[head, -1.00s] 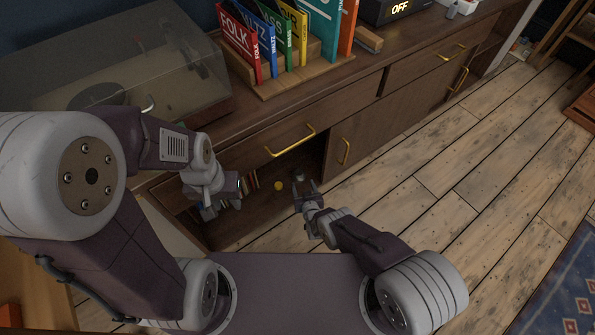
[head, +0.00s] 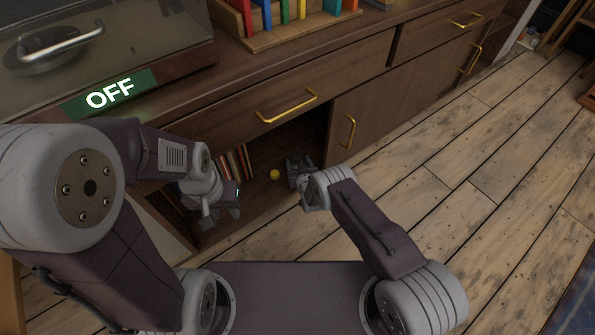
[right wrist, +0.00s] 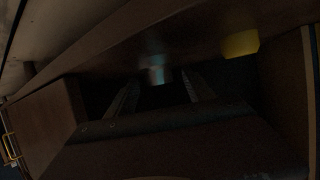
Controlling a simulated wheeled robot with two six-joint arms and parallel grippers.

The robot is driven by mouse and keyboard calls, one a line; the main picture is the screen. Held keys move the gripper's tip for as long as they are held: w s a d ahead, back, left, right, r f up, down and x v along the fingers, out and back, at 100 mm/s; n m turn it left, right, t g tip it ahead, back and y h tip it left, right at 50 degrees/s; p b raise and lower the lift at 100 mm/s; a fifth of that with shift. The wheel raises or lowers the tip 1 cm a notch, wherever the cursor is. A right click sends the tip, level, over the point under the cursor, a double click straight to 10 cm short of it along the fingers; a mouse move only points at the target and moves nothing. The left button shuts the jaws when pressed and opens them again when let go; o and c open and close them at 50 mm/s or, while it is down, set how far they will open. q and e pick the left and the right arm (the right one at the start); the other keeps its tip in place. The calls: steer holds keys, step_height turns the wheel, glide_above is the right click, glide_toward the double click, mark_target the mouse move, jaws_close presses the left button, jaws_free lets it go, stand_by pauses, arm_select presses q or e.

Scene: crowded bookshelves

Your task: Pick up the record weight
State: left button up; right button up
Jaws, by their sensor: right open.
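A small grey, faintly shiny cylinder, which looks like the record weight, shows in the right wrist view (right wrist: 156,73) inside the dim cabinet. It lies beyond and between the two fingertips of my right gripper (right wrist: 160,92), which is open with nothing seen in its grip. In the head view my right gripper (head: 298,168) reaches into the open cabinet and hides the cylinder. My left gripper (head: 222,210) hangs at the left of the cabinet opening, its fingers apart and empty.
A yellow round object (head: 274,174) sits left of my right gripper in the cabinet (head: 262,205). Records (head: 236,163) stand further left. A drawer with a gold handle (head: 287,106) overhangs the opening; a closed door (head: 375,125) is at its right.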

mark_target(298, 162)
steer(key=shift+w+f+b, duration=0.1)
steer(key=shift+f+b, duration=0.2)
steer(key=shift+b, duration=0.05)
steer(key=shift+r, duration=0.25)
arm_select(q)
step_height(298, 162, down, 2)
steer(key=shift+f, duration=0.1)
arm_select(e)
steer(key=shift+r, duration=0.1)
jaws_close()
